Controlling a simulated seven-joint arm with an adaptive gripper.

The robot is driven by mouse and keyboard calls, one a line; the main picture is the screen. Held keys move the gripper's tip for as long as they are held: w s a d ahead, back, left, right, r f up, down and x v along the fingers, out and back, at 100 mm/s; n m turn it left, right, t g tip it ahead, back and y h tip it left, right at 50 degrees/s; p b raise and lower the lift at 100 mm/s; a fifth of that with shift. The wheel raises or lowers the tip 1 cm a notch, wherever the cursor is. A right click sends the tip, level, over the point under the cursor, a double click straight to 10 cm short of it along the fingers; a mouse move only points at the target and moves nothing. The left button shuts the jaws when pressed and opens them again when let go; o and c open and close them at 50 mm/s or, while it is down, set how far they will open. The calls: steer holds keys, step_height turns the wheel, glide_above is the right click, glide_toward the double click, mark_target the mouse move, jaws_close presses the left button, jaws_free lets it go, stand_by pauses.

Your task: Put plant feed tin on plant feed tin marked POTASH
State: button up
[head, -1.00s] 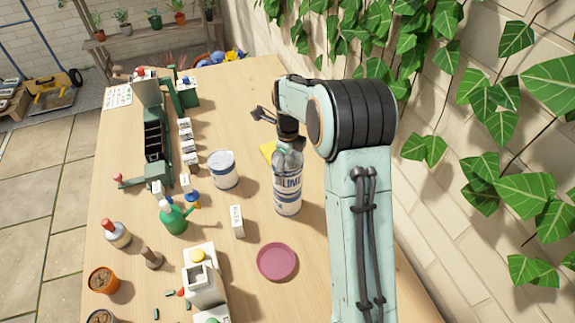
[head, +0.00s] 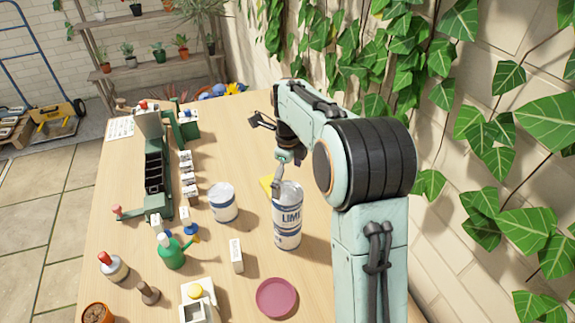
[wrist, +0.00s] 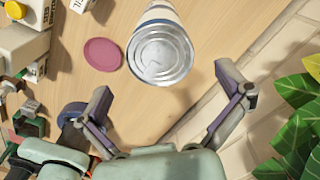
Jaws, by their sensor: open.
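A tall white-and-blue tin marked LIME (head: 288,219) stands upright on the table; I cannot tell if it is one tin or two stacked. Its round metal lid (wrist: 159,57) faces the camera in the wrist view. A shorter white tin with a blue band (head: 223,203) stands left of it; its marking is not readable, and I see no POTASH lettering. My gripper (head: 269,150) is open and empty, at the top of the LIME tin. In the wrist view its fingers (wrist: 166,88) are spread wide, with the lid just ahead and roughly between them.
A pink saucer (head: 276,297) lies in front of the LIME tin. A small white box (head: 236,254), a green spray bottle (head: 170,250) and a green rack (head: 155,175) stand to the left. The brick wall with ivy (head: 450,110) is at right.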

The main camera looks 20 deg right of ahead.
step_height(320, 180, up, 5)
steer(key=shift+f, duration=0.1)
steer(key=s+a+f+n, duration=0.1)
steer(key=s+a+n, duration=0.3)
steer(key=s+n, duration=1)
steer(key=s+a+n, duration=0.4)
steer(key=s+n, duration=1)
steer(key=s, duration=0.1)
steer(key=shift+s+f+y, duration=0.2)
steer(key=shift+f+y, duration=0.2)
